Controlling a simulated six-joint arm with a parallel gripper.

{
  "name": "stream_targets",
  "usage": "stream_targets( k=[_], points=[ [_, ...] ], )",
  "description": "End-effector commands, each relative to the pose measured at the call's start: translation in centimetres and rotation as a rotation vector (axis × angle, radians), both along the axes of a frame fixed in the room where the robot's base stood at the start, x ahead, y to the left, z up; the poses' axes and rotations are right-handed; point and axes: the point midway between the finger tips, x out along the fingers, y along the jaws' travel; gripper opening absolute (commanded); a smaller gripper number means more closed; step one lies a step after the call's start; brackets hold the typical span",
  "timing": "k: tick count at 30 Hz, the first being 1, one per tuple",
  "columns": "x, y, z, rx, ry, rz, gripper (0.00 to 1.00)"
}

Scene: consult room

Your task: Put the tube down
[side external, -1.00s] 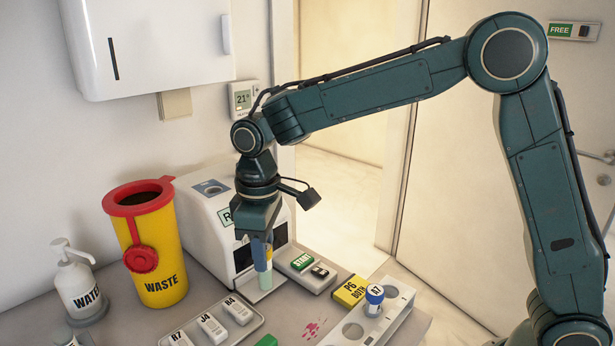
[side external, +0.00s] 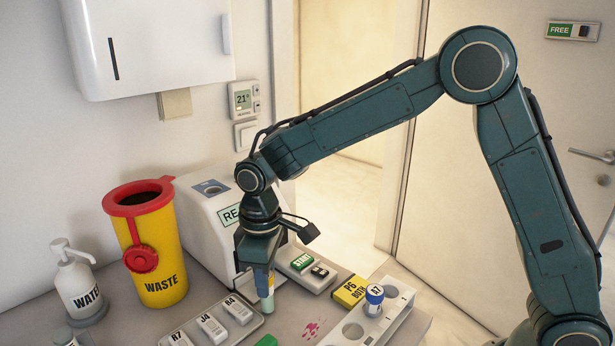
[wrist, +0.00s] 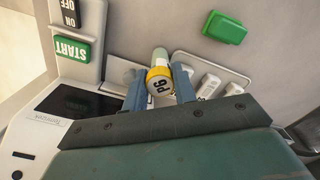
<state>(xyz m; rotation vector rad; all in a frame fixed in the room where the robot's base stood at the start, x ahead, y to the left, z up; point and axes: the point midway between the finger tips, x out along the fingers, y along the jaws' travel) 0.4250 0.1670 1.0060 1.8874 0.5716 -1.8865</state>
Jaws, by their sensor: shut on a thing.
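My gripper (side external: 262,280) is shut on a tube (side external: 266,303) and holds it upright, with its pale green lower end pointing down. In the wrist view the tube's yellow cap (wrist: 159,87) marked P6 sits between the two blue fingers of my gripper (wrist: 160,96). The tube is in front of the white reader machine (side external: 212,212), beside the grey tray (side external: 257,325). I cannot tell whether its lower end touches the table.
The tray holds several white labelled pieces (side external: 212,329). A white rack (side external: 399,311) with a blue-capped tube (side external: 375,296) marked A7 stands right. A yellow P6 block (side external: 349,292), START panel (side external: 303,262), red stain (side external: 313,329), green block (side external: 267,341) and waste bin (side external: 158,262) are around.

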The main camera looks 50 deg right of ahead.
Motion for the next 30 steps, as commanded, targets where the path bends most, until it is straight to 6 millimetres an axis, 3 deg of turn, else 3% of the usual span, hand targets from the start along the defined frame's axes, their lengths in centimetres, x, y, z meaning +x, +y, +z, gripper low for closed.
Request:
stream_targets(
  k=[9, 10, 13, 23, 30],
  points=[
    [0.0, 0.0, -0.3, 0.000, 0.000, 0.000, 0.00],
    [0.0, 0.0, -0.3, 0.000, 0.000, 0.000, 0.31],
    [0.0, 0.0, -0.2, 0.000, 0.000, 0.000, 0.49],
    [0.0, 0.0, -0.1, 0.000, 0.000, 0.000, 0.49],
    [0.0, 0.0, 1.2, 0.001, -0.003, 0.000, 0.49]
  ],
)
